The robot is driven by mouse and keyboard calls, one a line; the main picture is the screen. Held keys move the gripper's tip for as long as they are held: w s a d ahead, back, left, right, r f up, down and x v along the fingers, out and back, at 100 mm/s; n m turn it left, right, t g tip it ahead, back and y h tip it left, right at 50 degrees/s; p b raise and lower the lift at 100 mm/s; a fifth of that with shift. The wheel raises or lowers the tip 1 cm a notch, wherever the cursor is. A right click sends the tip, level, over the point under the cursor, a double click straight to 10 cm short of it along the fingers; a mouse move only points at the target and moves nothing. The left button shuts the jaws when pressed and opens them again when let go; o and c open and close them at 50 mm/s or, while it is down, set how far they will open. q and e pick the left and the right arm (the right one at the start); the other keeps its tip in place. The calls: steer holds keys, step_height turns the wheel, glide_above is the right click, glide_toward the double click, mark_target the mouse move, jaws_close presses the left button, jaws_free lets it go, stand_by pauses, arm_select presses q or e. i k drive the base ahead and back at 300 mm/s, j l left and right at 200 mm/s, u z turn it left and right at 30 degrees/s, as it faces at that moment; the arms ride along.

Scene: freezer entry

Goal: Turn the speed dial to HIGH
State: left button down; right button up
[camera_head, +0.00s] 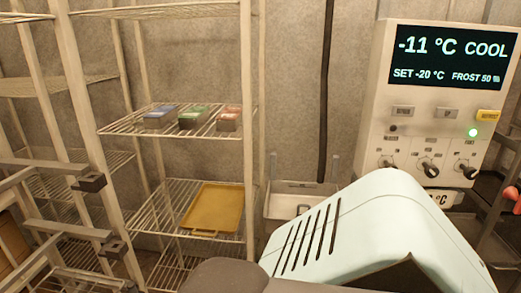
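A control panel (383,100) is on the right, with a dark display (450,60) reading "-11 °C COOL", "SET -20 °C" and "FROST 50 %". Along its lower edge are three dark dials: a left dial (387,163), a middle dial (429,168) and a right dial (465,171). Their labels are too small to read, so I cannot tell which is the speed dial or its setting. Above them are two grey buttons, a yellow button (488,115) and a lit green lamp (473,132).
Wire shelving (249,110) stands left of the panel. It holds small blue, green and red boxes (194,120) and a yellow tray (214,207). A pale bin (290,187) sits by the wall. A red object (512,196) shows at the right edge. The foreground below the panel is blocked.

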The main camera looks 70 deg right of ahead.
mark_target(431, 171)
steer(key=z, duration=3.45)
